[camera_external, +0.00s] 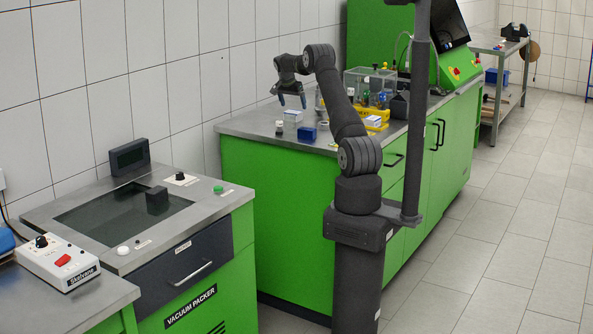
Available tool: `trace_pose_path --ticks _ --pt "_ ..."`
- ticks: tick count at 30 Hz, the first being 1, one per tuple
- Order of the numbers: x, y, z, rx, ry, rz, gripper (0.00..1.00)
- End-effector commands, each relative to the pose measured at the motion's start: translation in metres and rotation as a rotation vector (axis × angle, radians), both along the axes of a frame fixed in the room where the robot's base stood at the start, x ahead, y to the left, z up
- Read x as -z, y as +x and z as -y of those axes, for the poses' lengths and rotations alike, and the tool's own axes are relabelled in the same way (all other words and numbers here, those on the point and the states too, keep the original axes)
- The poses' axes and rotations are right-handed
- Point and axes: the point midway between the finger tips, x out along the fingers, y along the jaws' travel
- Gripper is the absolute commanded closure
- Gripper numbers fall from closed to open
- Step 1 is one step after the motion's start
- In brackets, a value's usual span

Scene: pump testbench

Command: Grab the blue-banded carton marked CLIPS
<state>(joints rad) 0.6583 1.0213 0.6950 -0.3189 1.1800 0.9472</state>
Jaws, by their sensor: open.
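A small white carton (292,116) with a bluish lower part sits just below the fingers. Another white carton (372,121) lies farther right, by a yellow holder. Neither label is readable at this size, so I cannot tell which one is marked CLIPS.
A blue box (307,134), a small dark-and-white jar (279,128) and a white ring-like piece (324,126) stand near the cartons. A clear-walled case (357,80) and a yellow holder (378,112) stand to the right. The wall is close behind.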

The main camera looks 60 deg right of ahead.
Motion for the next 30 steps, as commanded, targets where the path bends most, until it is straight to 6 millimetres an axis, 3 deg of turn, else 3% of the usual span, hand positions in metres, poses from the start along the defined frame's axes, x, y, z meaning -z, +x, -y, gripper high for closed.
trace_pose_path --ticks 5,14,21,29,30 --pt "0.010 0.001 0.002 -0.001 0.001 -0.001 0.11" --pt "0.050 0.005 0.011 -0.001 0.001 -0.001 0.11" --pt "0.053 0.005 0.013 -0.001 0.000 0.000 0.11" --pt "0.053 0.005 0.013 -0.001 0.000 0.000 0.60" --pt "0.052 0.005 0.013 -0.001 0.000 0.000 0.62"
